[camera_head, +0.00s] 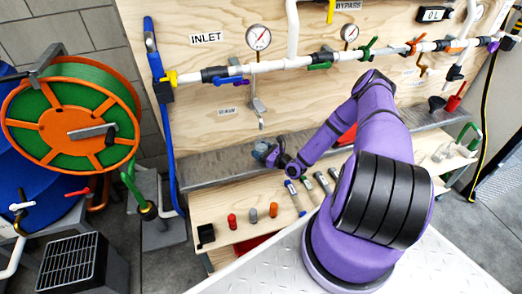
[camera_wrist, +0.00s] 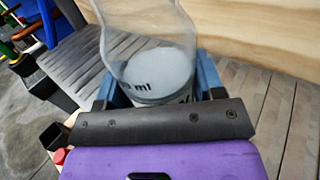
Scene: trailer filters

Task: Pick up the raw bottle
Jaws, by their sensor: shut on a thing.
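A clear bottle (camera_wrist: 152,32) with a pale, greyish lower part and a partly readable "ml" mark stands between the fingers in the wrist view. I take it as the raw bottle; its name is not readable and its top is out of frame. My gripper (camera_wrist: 158,88) is shut on it, with a blue finger on either side. The dark palm edge hides the bottle's lowest part. In the head view my gripper (camera_head: 264,153) is over the grey metal ledge below the wooden panel, and the bottle cannot be made out clearly there.
The grey ledge (camera_head: 215,168) runs along the panel. Below it, a wooden shelf (camera_head: 222,208) holds a red cylinder (camera_head: 232,221), other small cylinders, and several blue-and-grey tools. White pipes with valves and gauges (camera_head: 258,37) cross the panel above. A hose reel (camera_head: 70,125) stands left.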

